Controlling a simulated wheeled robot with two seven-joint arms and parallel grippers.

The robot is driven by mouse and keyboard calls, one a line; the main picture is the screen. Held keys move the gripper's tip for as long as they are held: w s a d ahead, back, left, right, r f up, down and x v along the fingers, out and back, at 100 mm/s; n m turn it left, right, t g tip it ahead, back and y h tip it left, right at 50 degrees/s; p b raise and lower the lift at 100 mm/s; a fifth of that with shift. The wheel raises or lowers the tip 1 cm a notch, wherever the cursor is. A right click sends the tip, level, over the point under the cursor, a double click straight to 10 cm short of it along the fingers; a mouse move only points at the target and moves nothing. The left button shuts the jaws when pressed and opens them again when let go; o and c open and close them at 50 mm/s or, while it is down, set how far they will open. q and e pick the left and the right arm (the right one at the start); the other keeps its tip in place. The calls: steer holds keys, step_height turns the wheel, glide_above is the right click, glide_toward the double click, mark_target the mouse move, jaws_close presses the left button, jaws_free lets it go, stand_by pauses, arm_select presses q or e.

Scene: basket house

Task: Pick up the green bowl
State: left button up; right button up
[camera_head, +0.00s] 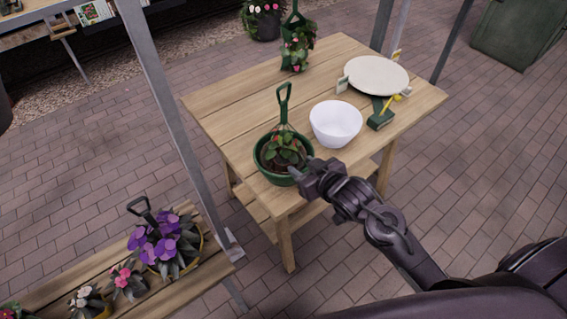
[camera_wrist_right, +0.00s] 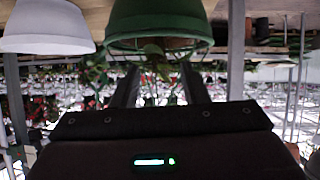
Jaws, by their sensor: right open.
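The green bowl (camera_head: 276,179) stands near the front edge of the wooden table (camera_head: 226,103). It holds dark soil and a leafy plant with red flowers, and a green-handled tool (camera_head: 284,101) rises at its back. My right gripper (camera_head: 301,174) is at the bowl's right front side, very close to its rim. In the right wrist view, the picture is upside down; the bowl (camera_wrist_right: 158,22) is ahead of the open fingers (camera_wrist_right: 160,88). I cannot tell if a finger touches the bowl. My left gripper is not in view.
A white bowl (camera_head: 336,125) stands close to the right of the green bowl. A round white plate (camera_head: 376,75) and a green tool (camera_head: 380,118) are farther right. A green planter (camera_head: 298,45) stands at the back. Purple flowers (camera_head: 163,243) and a metal post (camera_head: 165,110) are at left.

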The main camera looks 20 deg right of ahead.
mark_target(286, 122)
steer(key=w+r+n+t+y, duration=0.1)
steer(key=r+y, duration=0.1)
steer(key=w+r+t+y, duration=0.1)
steer(key=w+r+y, duration=0.1)
steer(key=w+r+n+t+y, duration=0.1)
steer(key=w+r+y, duration=0.1)
steer(key=shift+w+d+r+n+t, duration=0.2)
steer(key=shift+d+r+n+t, duration=0.1)
steer(key=shift+d+t, duration=0.1)
steer(key=shift+w+a+r, duration=0.15)
steer(key=shift+w+a, duration=0.05)
steer(key=shift+w, duration=0.1)
steer(key=p+x, duration=0.1)
steer(key=x, duration=0.2)
steer(key=p+x, duration=0.2)
steer(key=x, duration=0.1)
steer(key=shift+w+r, duration=0.1)
steer(key=shift+r, duration=0.1)
steer(key=shift+w+a+f, duration=0.2)
steer(key=shift+w+a, duration=0.1)
steer(key=shift+w, duration=0.05)
jaws_close()
steer(key=shift+r, duration=0.1)
